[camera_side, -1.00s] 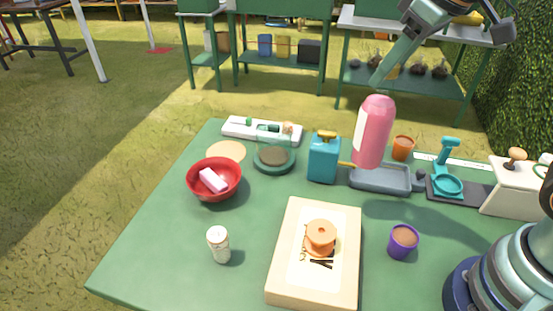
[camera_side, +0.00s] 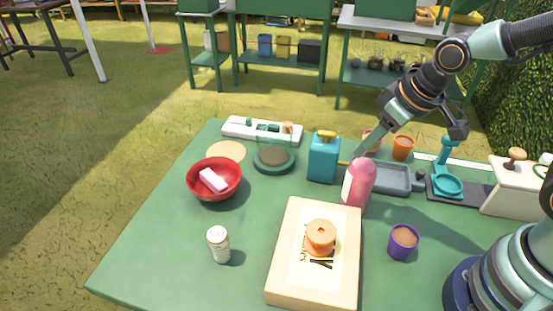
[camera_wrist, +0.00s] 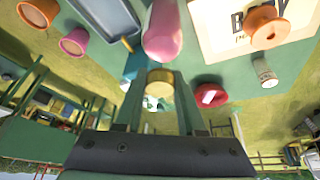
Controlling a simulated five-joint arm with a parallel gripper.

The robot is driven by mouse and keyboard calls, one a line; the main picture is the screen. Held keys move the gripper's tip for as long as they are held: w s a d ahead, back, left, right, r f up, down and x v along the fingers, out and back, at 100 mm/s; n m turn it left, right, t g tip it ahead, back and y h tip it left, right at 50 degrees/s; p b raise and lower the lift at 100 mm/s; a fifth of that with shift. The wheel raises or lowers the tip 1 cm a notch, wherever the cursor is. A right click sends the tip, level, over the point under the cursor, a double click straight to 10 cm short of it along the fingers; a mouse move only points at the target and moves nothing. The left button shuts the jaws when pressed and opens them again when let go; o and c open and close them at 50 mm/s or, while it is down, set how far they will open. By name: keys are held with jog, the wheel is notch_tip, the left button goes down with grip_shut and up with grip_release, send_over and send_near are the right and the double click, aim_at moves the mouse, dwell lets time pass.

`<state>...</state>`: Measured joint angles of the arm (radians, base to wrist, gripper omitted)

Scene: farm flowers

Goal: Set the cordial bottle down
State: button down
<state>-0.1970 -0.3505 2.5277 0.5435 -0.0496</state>
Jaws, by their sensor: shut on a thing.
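The cordial bottle (camera_side: 358,184) is pink with a pale label, nearly upright, just behind the back right corner of the cream box. My gripper (camera_side: 362,152) reaches down to its top from the upper right. In the wrist view the fingers (camera_wrist: 160,78) are shut around the bottle's top, with its yellow cap (camera_wrist: 158,90) between them and the pink body (camera_wrist: 162,32) beyond. The bottle's base is low, close to the green table (camera_side: 180,250). I cannot tell whether it touches.
The cream box (camera_side: 285,270) with an orange spool-shaped piece stands in front. A teal pump bottle (camera_side: 323,160) is left, a grey tray (camera_side: 398,180) behind right, a purple cup (camera_side: 403,241) right. A red bowl (camera_side: 214,185) and white shaker (camera_side: 219,245) stand left. The table's front left is clear.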

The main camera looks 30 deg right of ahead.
jog(key=shift+f, duration=0.15)
jog(key=c, duration=0.5)
grip_release()
jog(key=shift+s+r, duration=0.15)
jog(key=shift+r, duration=0.4)
jog(key=v, duration=1)
jog(key=shift+d+r, duration=0.3)
jog(key=shift+d, duration=0.05)
jog(key=shift+o, duration=0.4)
jog(key=d+m, duration=0.1)
jog(key=d+f+m, duration=0.1)
jog(key=d, duration=0.1)
jog(key=w+d+f+h, duration=0.1)
jog(key=shift+d+m+t, duration=0.4)
